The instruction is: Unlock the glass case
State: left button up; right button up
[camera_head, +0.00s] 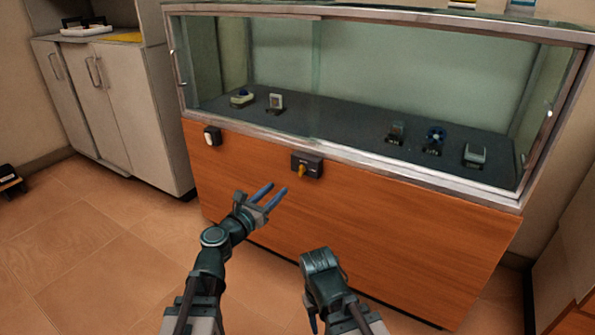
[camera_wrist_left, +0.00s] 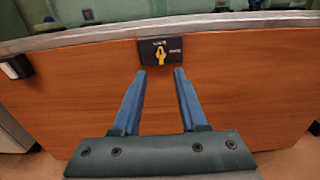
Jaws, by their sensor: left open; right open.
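The glass case (camera_head: 420,77) has a metal frame and a wooden front. A dark lock box with a yellow knob or key (camera_head: 301,171) is on the wooden front, below the glass. The yellow part also shows in the left wrist view (camera_wrist_left: 160,56). My left gripper (camera_head: 276,189) is open and empty, a little below and left of the lock box in the head view. In the left wrist view its blue fingers (camera_wrist_left: 162,72) point at the box, with the yellow part between and beyond their tips. My right gripper (camera_head: 312,320) points down at the lower middle; its fingers are mostly hidden.
A white switch-like box (camera_head: 211,137) is on the wooden front to the left. Several small exhibits stand inside the case, including a blue one (camera_head: 434,139). A grey cabinet (camera_head: 115,110) stands at the left.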

aim_at(299, 168)
pick_arm(q)
jog(key=x, duration=1.2)
jog(key=shift+w+d, duration=0.15)
jog(key=shift+w, duration=0.15)
grip_shut()
